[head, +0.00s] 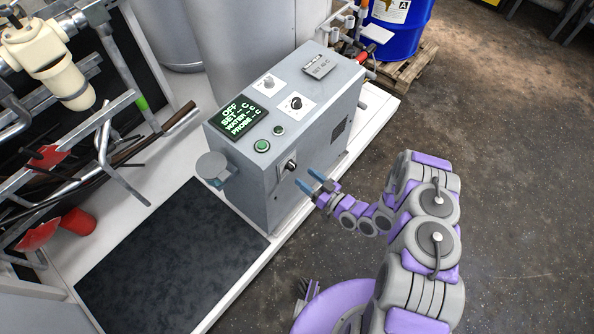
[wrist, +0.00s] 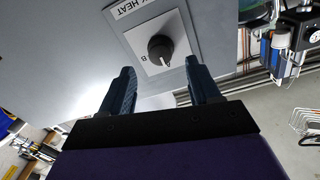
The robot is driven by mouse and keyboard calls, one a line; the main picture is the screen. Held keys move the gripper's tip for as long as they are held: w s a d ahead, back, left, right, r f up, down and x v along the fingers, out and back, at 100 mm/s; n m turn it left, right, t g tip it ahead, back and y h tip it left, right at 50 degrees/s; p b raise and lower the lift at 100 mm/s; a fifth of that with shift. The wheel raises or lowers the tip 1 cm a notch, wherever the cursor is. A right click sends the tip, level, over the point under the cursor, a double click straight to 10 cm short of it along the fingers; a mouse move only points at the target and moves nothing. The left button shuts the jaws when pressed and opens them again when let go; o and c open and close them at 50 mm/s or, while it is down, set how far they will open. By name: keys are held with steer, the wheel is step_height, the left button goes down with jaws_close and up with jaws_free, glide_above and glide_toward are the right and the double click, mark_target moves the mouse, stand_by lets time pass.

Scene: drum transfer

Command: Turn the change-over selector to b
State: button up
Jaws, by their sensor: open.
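A black round knob (wrist: 160,48) sits on a white square plate on the grey cabinet's front face. A letter B shows at the lower left of the plate, and the knob's white mark points down, slightly right, in the wrist view. In the head view the front knob (head: 290,165) is small and its mark cannot be read. My gripper (head: 308,181) is open and empty just in front of that face. In the wrist view its blue fingers (wrist: 160,72) stand apart on either side below the knob, with no visible contact.
The grey cabinet (head: 315,150) has a green-lit display (head: 243,119), a green button (head: 262,146) and other dials (head: 296,102) on top. A label ending in HEAT (wrist: 132,7) is above the knob. A blue drum (head: 395,28) stands behind.

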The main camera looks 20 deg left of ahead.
mark_target(294, 168)
steer(key=shift+b+x, duration=0.45)
steer(key=shift+x, duration=2.25)
steer(key=c, duration=1)
